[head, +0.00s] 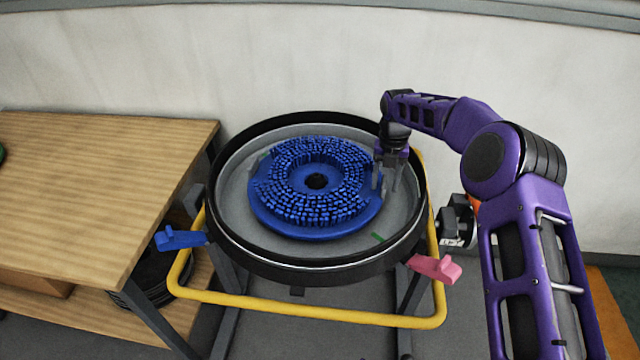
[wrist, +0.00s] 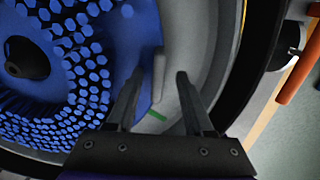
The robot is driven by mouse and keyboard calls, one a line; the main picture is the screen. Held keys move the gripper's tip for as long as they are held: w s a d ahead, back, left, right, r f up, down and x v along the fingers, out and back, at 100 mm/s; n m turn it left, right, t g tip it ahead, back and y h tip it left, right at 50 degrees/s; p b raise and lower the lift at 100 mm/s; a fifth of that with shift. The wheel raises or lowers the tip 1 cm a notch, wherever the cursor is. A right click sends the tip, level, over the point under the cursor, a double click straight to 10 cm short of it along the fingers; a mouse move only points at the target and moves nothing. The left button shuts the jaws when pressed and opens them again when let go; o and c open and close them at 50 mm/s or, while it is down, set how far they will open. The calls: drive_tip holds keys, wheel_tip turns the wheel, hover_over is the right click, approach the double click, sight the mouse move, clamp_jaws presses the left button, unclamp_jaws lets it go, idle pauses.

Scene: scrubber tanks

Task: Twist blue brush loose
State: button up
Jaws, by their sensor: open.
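The blue brush (head: 318,215) is a round disc with rings of blue bristle tufts and a dark centre hole. It lies bristles up inside a round grey tank (head: 238,205) with a black rim. In the wrist view the brush (wrist: 145,30) fills the left side. My gripper (head: 388,182) is open at the right edge of the brush. In the wrist view its two fingers (wrist: 160,85) point at the brush rim, with a small grey upright tab (wrist: 158,50) between them. I cannot tell whether either finger touches the brush.
A yellow tube frame (head: 300,309) surrounds the tank. A blue lever (head: 180,239) is at its left and a pink lever (head: 435,268) at its right. Green marks (head: 378,237) show on the tank floor. A wooden table (head: 90,190) stands left, a pale wall behind.

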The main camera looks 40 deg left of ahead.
wheel_tip(320, 180, up, 18)
drive_tip(key=shift+f+p, duration=0.15)
drive_tip(key=shift+p, duration=0.3)
drive_tip(key=shift+a, duration=0.15)
